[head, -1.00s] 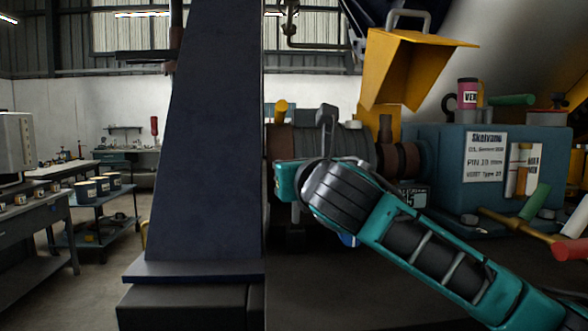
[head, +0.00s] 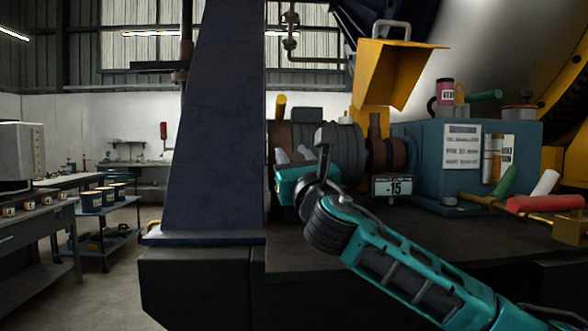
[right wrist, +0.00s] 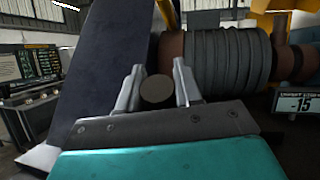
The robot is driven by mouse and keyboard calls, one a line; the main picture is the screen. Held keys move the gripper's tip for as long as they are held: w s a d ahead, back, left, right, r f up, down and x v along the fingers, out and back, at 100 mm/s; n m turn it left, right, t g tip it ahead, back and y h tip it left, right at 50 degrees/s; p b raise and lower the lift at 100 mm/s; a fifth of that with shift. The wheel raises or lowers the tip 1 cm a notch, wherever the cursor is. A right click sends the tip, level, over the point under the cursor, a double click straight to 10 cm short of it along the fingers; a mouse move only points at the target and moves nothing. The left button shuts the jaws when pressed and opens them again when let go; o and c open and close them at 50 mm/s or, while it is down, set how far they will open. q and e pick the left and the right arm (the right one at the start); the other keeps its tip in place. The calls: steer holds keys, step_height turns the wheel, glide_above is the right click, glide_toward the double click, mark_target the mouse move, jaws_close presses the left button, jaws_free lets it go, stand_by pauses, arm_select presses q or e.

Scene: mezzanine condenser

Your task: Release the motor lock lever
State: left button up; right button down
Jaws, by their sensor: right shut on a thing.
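My right gripper (head: 291,156) is at the left end of the ribbed grey motor drum (head: 345,150), in front of it. In the right wrist view its two grey fingers stand upright on either side of a dark round end (right wrist: 157,89), which I take to be the motor lock lever. The fingers are shut on it. The rest of the lever is hidden, so its angle cannot be told. The ribbed drum (right wrist: 225,65) also shows just beyond the fingers, to the right. My left gripper is not in view.
A dark blue pillar (head: 210,140) stands close left of the gripper. A -15 sign (head: 394,187), a yellow guard (head: 390,75) and a blue box (head: 460,165) are to the right. A red-handled tool (head: 545,203) lies on the dark deck.

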steer(key=shift+s+a+f, duration=0.1)
steer(key=shift+s+f, duration=0.1)
steer(key=c, duration=0.8)
jaws_free()
steer(key=shift+c, duration=0.2)
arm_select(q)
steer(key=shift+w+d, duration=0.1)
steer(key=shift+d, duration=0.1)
arm_select(e)
steer(key=shift+s+f, duration=0.15)
steer(key=shift+s, duration=0.2)
arm_select(q)
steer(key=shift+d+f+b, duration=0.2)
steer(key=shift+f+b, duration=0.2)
steer(key=shift+b, duration=0.2)
arm_select(e)
steer(key=v, duration=1.2)
steer(key=shift+f, duration=0.1)
